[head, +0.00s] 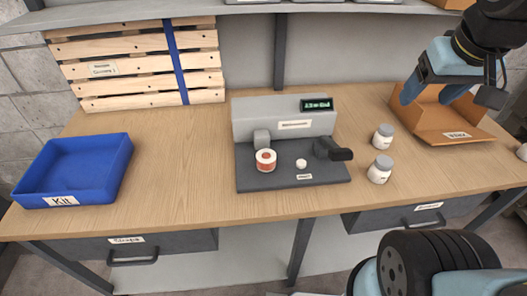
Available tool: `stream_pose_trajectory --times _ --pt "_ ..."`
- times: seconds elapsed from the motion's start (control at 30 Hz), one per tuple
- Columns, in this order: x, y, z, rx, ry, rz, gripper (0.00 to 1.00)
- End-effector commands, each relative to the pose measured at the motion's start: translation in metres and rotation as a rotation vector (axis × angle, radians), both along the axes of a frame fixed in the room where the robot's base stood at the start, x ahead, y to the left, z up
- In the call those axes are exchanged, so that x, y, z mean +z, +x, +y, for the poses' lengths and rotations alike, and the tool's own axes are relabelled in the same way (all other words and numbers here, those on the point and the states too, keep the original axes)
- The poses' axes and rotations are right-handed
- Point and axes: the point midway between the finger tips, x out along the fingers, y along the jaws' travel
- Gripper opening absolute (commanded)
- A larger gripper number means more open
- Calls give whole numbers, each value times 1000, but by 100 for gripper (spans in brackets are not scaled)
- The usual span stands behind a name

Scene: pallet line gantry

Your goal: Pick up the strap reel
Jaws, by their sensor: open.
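A small round reel (265,161), white with an orange-red band and a hole in its top, stands on the dark base of a grey bench device (283,121). It is the only reel-like thing that I make out on the bench, and I cannot read any marking on it. My gripper (434,93) is at the upper right, over the open cardboard box, well to the right of the reel. Its blue fingers are apart, with nothing seen between them.
Two white jars with grey lids (380,168) stand right of the device. A blue tray labelled Kit (118,168) is at the left. A slatted wooden pallet (130,66) leans behind. The wooden bench (185,180) is clear between tray and device.

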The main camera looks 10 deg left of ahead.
Motion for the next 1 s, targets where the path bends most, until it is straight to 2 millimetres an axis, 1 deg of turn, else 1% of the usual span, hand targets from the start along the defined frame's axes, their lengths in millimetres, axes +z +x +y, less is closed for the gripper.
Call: stream_pose_trajectory --times 0.03,0.2,0.23,0.47,0.6,0.67,0.8,0.87,1.0 --pt "-5 7 4 49 -23 36 75" --pt "-23 30 27 250 -143 156 91" --pt "-27 34 33 286 -165 175 93" --pt "-55 60 76 566 -355 317 93" --pt "-75 72 109 737 -486 391 93" --pt "-84 75 124 811 -545 420 93" --pt "-105 81 161 980 -691 479 93" --pt "-115 81 177 1050 -757 503 93" --pt "-139 79 218 1210 -920 549 93"
